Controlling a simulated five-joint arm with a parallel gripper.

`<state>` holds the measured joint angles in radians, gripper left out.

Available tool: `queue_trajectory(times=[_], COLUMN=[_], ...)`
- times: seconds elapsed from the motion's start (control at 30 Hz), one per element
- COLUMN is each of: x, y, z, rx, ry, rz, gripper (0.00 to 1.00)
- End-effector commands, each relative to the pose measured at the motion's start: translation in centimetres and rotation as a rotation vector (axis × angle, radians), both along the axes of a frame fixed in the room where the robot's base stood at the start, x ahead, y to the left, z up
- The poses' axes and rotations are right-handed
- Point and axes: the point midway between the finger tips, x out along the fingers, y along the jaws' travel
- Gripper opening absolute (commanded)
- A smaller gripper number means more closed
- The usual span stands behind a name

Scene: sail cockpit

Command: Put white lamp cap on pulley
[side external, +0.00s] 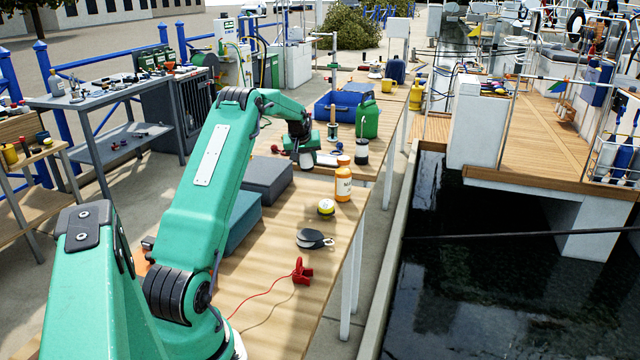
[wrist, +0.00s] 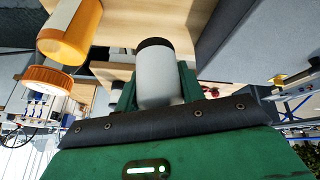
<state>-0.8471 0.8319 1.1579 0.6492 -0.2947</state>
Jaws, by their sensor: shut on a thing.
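My gripper (side external: 308,161) is low over the far part of the wooden bench and shut on the white lamp cap. In the wrist view the cap is a white cylinder (wrist: 160,85) with a dark end, between the green fingers of my gripper (wrist: 158,93). In the side view a little of the white cap (side external: 326,159) shows beside the fingers. The pulley (side external: 312,239), dark grey with a metal loop, lies on the near bench, well apart from my gripper. I cannot tell whether the cap touches the bench.
An orange bottle (side external: 344,185) and a yellow-topped round item (side external: 326,208) stand between my gripper and the pulley. Grey boxes (side external: 267,178) lie left, a dark cup (side external: 362,151) and green can (side external: 368,120) beyond. A red clip (side external: 302,271) with cord lies nearer. Water borders the right.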

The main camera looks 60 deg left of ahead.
Motion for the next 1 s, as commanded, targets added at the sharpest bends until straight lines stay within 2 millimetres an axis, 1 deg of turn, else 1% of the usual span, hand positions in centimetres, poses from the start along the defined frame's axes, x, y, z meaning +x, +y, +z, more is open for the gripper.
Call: queue_trajectory(times=[0.17,0.37,0.47,0.67,1.0], x=[0.0,-0.2,-0.4,-1.3,-3.7], y=[-0.6,-2.5,-4.0,-7.6,-14.0], z=[0.2,0.7,0.9,1.4,1.8], rx=[0.002,0.01,0.016,0.029,0.055], ry=[0.003,0.011,0.016,0.033,0.058], rz=[-0.012,-0.048,-0.078,-0.145,-0.261], gripper=[0.16,0.16,0.16,0.16,0.16])
